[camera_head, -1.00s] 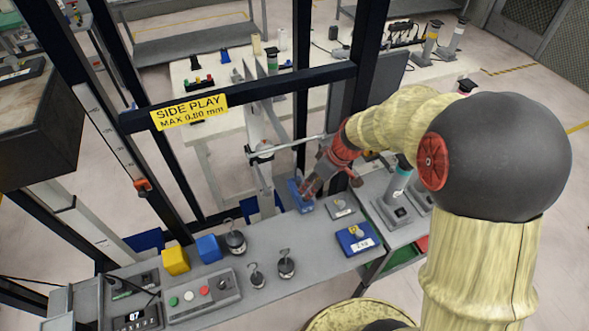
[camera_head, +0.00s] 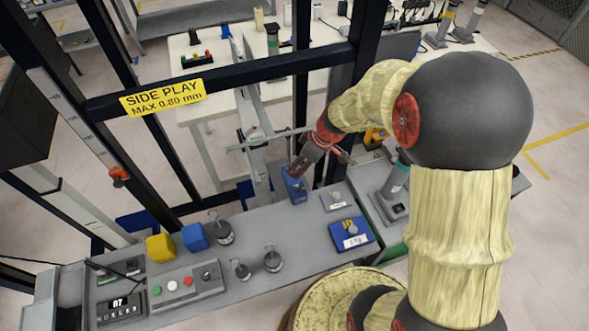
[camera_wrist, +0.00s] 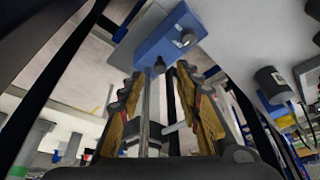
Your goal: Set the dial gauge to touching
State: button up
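A blue block-shaped base (camera_head: 294,186) stands at the back edge of the grey bench. No dial face is readable, and I cannot tell the gauge's contact.
A dark frame with a yellow SIDE PLAY label (camera_head: 163,97) stands behind the bench. A yellow cube (camera_head: 160,248), a blue cube (camera_head: 195,237), hooked weights (camera_head: 273,260) and a button box (camera_head: 185,290) occupy the bench's left. A blue weight box (camera_head: 350,234) lies right.

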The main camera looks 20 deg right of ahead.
jog(key=shift+b+x, duration=0.3)
jog(key=shift+x, duration=1.55)
jog(key=shift+c, duration=0.4)
jog(key=c, duration=0.7)
grip_shut()
